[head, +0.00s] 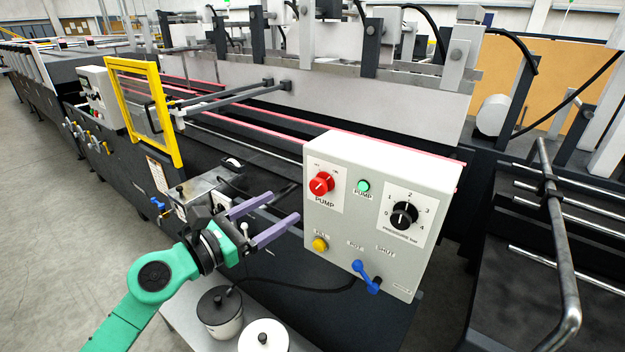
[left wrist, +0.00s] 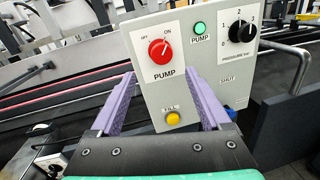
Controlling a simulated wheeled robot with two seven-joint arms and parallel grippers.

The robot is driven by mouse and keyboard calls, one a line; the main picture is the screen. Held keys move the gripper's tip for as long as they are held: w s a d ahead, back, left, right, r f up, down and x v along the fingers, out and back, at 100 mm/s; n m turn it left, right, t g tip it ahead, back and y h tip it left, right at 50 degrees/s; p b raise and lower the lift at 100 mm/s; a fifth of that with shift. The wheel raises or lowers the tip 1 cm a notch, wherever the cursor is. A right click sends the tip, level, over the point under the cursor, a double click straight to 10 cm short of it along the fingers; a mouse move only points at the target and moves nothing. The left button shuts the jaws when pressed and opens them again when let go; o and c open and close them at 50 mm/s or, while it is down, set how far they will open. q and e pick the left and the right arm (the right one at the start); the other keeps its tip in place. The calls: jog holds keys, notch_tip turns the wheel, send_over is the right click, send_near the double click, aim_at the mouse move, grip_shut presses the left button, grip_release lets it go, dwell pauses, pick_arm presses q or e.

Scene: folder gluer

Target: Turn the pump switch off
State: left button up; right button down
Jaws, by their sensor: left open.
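The pump switch is a red rotary knob (head: 321,183) on the upper left of the pale grey control box (head: 340,235). In the left wrist view the knob (left wrist: 159,51) sits between the OFF and ON marks, and its white line points up and right toward ON. The green pump lamp (head: 363,186) beside it looks lit. My left gripper (head: 286,206) is open and empty, to the left of and below the knob, its purple fingers pointing toward the box. In the left wrist view the fingers (left wrist: 162,76) straddle the area below the knob, apart from it. My right gripper is not in view.
The box also carries a black pressure dial (head: 404,215), a yellow fill button (head: 320,244) and a blue lever (head: 366,275). Lidded pots (head: 220,312) stand below my left arm. A yellow frame (head: 148,110) rises on the machine at the left.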

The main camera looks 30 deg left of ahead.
aim_at(316, 189)
pick_arm(q)
jog(key=x, duration=0.2)
jog(key=p+x, duration=0.1)
jog(key=x, duration=0.1)
jog(key=p+x, duration=0.1)
jog(key=x, duration=0.1)
jog(key=shift+r, duration=0.4)
jog(key=x, duration=0.1)
jog(key=p+x, duration=0.1)
jog(key=x, duration=0.1)
jog(key=shift+w+d+f, duration=0.2)
jog(key=shift+w+f, duration=0.05)
jog(key=shift+f, duration=0.1)
jog(key=shift+w+f+p, duration=0.1)
jog(key=shift+w+p, duration=0.2)
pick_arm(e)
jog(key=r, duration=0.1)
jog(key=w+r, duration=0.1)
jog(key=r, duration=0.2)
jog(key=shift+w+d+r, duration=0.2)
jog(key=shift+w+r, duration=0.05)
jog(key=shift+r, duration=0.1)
pick_arm(q)
jog(key=shift+d+f, duration=0.1)
grip_shut()
